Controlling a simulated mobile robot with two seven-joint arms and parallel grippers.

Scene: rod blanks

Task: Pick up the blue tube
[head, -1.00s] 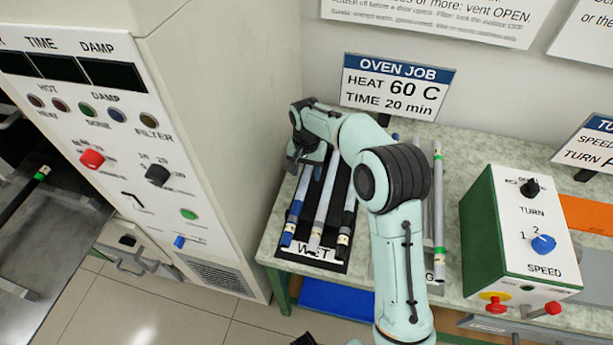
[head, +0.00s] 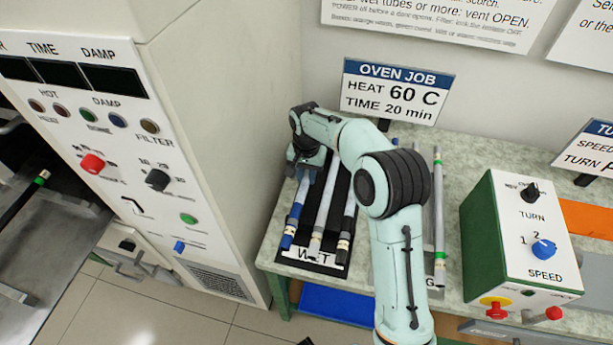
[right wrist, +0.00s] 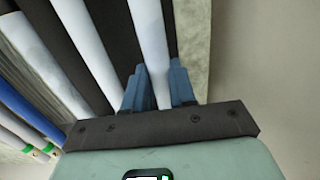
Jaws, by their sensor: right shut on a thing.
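The blue tube (head: 295,213) is the leftmost tube in the black rack marked WET (head: 308,256) in the head view. My right gripper (head: 307,172) is at its far end, low over the rack. In the right wrist view my right gripper (right wrist: 160,88) has its blue fingers on either side of a tube, shut on it. The gripped stretch looks pale there. The tube still appears to lie along its slot; I cannot tell whether it is lifted. My left gripper is not in view.
A pale tube (head: 322,215) and a dark-and-grey tube (head: 347,218) lie close beside it. Another grey tube with green bands (head: 438,215) lies right of my arm. The oven cabinet (head: 225,120) stands left; a green-sided control box (head: 515,235) stands right.

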